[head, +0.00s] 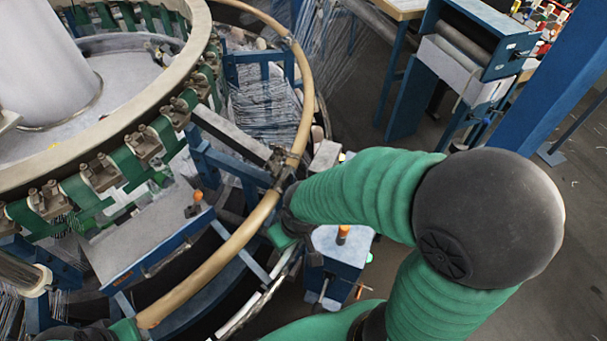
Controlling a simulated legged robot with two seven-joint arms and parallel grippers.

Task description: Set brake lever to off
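No brake lever is clearly identifiable. A blue box (335,254) stands beside the loom with an upright orange-topped knob (342,234) on it. A thin lever with an orange end (359,291) sticks out at its lower side. Another orange knob (197,196) stands inside the loom ring. My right arm reaches left across the view; its gripper (282,236) is at the loom's tan ring rail (228,248), left of the blue box. Its fingers are mostly hidden. A green part of my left gripper (125,331) shows at the bottom left by the rail, cut off by the frame edge.
The circular loom (105,165) with green bands and metal clamps fills the left. A blue roller machine (470,45) stands at the upper right, near a blue post (565,75). Grey floor (385,120) is open between the loom and that machine.

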